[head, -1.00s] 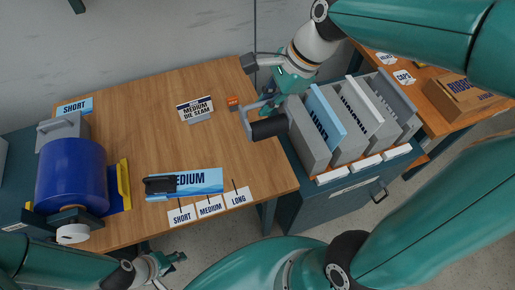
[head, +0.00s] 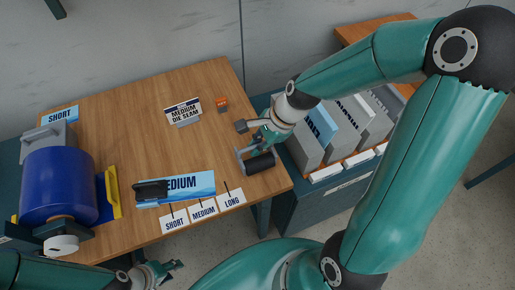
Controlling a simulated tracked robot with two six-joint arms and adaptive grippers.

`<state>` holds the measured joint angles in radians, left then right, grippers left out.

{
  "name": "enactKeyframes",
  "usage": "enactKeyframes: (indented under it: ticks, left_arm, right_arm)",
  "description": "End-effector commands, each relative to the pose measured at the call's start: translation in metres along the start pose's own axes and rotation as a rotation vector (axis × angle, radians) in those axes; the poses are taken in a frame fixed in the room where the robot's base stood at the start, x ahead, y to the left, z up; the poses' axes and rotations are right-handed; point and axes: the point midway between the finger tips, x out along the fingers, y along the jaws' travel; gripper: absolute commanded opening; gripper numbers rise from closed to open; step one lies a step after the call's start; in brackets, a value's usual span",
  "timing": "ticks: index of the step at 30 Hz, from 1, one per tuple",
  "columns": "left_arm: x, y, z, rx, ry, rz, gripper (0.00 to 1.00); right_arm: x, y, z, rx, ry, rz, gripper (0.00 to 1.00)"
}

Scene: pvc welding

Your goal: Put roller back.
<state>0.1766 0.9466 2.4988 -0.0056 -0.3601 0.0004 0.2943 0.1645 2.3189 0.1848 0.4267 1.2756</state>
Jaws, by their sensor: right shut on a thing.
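The roller (head: 260,163), a black cylinder in a grey frame, is at the right end of the wooden table near its right edge. My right gripper (head: 262,145) is shut on the roller's handle, which the fingers partly hide. I cannot tell whether the roller touches the tabletop. My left gripper (head: 164,270) is low in the view, in front of the table's front edge. It looks open and empty, clear of the roller.
A small orange block (head: 222,104) and a medium die seam sign (head: 184,111) stand at the table's back. A blue drum machine (head: 58,186) is at the left. Length cards (head: 203,209) and a blue medium sign (head: 195,186) lie in front. Grey binders (head: 300,143) stand at the right. The table's middle is clear.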

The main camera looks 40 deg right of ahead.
Motion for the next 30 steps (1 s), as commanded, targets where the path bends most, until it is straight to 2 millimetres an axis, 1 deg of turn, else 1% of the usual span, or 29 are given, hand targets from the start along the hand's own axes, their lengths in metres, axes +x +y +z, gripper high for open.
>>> enactKeyframes:
  ticks: [1, 4, 14, 15, 17, 18, 19, 27, 30]
  left_arm:
    - [0.004, -0.001, 0.0, 0.0, 0.0, 0.0, 0.4]
    - [0.005, -0.002, 0.0, 0.0, 0.0, 0.0, 0.4]
    - [0.005, -0.002, 0.0, 0.0, 0.0, 0.0, 0.4]
    - [0.005, -0.002, 0.0, 0.0, 0.0, 0.0, 0.4]
    - [0.005, -0.002, 0.0, 0.0, 0.0, 0.0, 0.4]
    - [0.005, -0.002, 0.0, 0.0, 0.0, 0.0, 0.4]
    - [0.005, -0.002, 0.0, 0.0, 0.0, 0.0, 0.4]
    - [0.005, -0.002, 0.0, 0.0, 0.0, 0.0, 0.4]
    - [0.004, -0.001, 0.0, 0.0, 0.0, 0.0, 0.4]
  right_arm:
    - [0.009, 0.002, -0.004, 0.002, 0.0, 0.003, 0.0]
    - [0.017, 0.003, -0.007, 0.001, 0.0, 0.001, 0.0]
    - [0.02, 0.003, -0.007, -0.002, 0.0, 0.0, 0.0]
    - [0.02, 0.003, -0.007, -0.002, 0.0, 0.0, 0.15]
    - [0.02, 0.003, -0.007, -0.003, 0.0, 0.001, 0.25]
    - [0.02, 0.003, -0.007, -0.003, 0.0, 0.001, 0.32]
    - [0.02, 0.003, -0.007, -0.003, 0.0, 0.001, 0.35]
    - [0.019, 0.003, -0.007, -0.003, 0.0, 0.001, 0.35]
    - [0.016, 0.002, -0.006, -0.003, 0.0, 0.0, 0.35]
